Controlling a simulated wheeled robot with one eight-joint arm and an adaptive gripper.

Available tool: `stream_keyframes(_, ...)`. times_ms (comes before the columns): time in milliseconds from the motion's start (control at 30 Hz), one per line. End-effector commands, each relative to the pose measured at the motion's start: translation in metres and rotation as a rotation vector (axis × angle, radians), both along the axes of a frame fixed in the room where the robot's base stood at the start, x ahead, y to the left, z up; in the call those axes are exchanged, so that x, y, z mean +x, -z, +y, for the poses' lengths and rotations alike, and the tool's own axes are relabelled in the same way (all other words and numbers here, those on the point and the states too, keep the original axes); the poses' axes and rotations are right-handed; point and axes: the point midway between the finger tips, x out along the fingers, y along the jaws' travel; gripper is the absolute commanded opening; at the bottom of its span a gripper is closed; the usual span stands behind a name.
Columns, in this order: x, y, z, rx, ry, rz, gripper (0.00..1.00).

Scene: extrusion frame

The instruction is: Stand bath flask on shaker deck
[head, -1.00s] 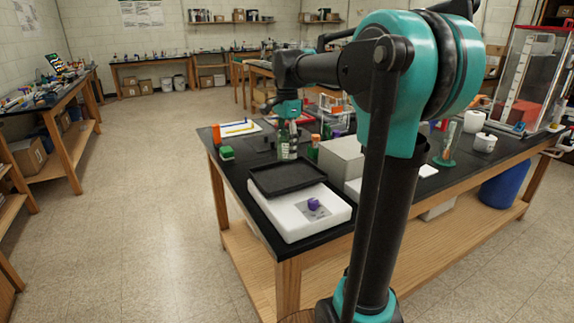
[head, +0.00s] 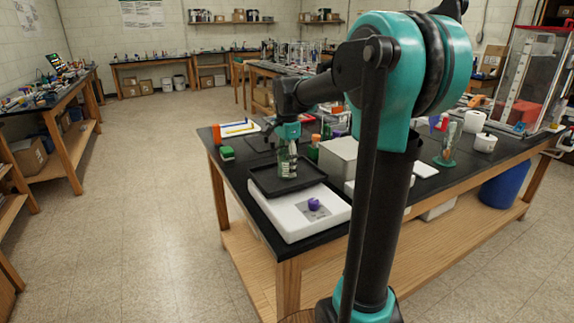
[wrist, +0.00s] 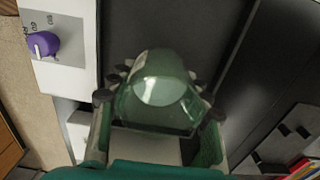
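The bath flask (head: 287,165) is a green-tinted clear vessel, roughly upright. My gripper (head: 288,143) is closed around its upper part from above. In the wrist view the flask (wrist: 158,98) sits between the two fingers of my gripper (wrist: 160,112). The shaker deck (head: 264,188) is a black rimmed tray on a white shaker body (head: 285,222) with a purple knob (head: 314,204). The flask is over the back right part of the deck. I cannot tell whether its base touches the deck.
A grey box (head: 338,158) stands just right of the deck. A bottle with an orange cap (head: 314,148) is behind it. A green block (head: 227,153) lies at the bench's left edge. The front left of the deck is clear.

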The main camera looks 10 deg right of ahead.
Motion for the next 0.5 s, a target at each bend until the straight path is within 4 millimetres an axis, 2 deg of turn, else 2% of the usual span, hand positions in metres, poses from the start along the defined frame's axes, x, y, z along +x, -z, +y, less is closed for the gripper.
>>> stream_keyframes(33, 0.0000, 0.0000, 0.0000, 0.000, 0.000, 0.000, 0.55)
stream_keyframes(167, 0.0000, -0.0001, 0.0000, 0.000, 0.000, 0.000, 0.69)
stream_keyframes(500, -0.0001, -0.0028, 0.0000, 0.000, 0.000, 0.000, 0.69)
